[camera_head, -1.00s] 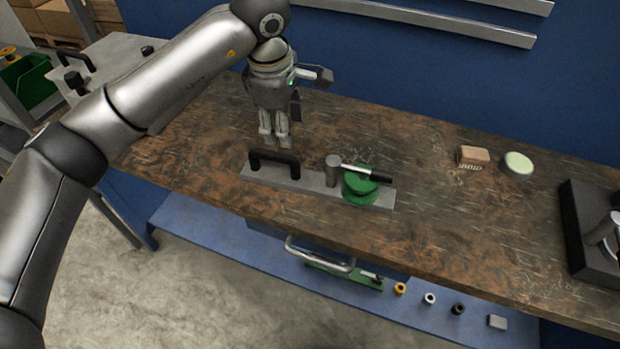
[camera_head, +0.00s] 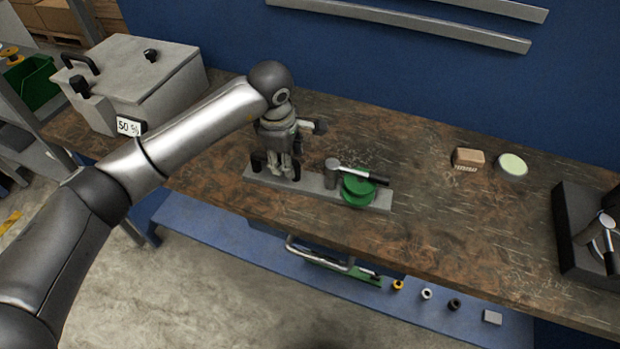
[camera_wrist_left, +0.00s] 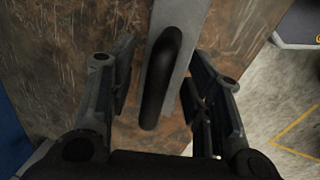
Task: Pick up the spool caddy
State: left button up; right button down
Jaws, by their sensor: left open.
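The spool caddy is a long grey bar (camera_head: 316,183) lying flat on the workbench, with a black arched handle at its left end. A grey upright post and a green spool (camera_head: 358,191) are at its right part, with a dark-gripped rod lying across the top. My left gripper (camera_head: 284,168) is over the handle end and partly hides the handle. In the left wrist view, the black handle (camera_wrist_left: 163,75) lies between the open fingers of the left gripper (camera_wrist_left: 160,88), with a gap on both sides. My right gripper is not in view.
A grey lidded box (camera_head: 140,85) stands at the left end of the workbench (camera_head: 430,220). A brown block (camera_head: 468,157) and a pale green round dish (camera_head: 512,165) lie at the back right. A black-based device (camera_head: 580,240) stands far right. Small parts lie on the blue lower shelf (camera_head: 200,215).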

pick_arm(q)
grip_shut()
dwell(0.4)
jog(key=shift+r, duration=0.15)
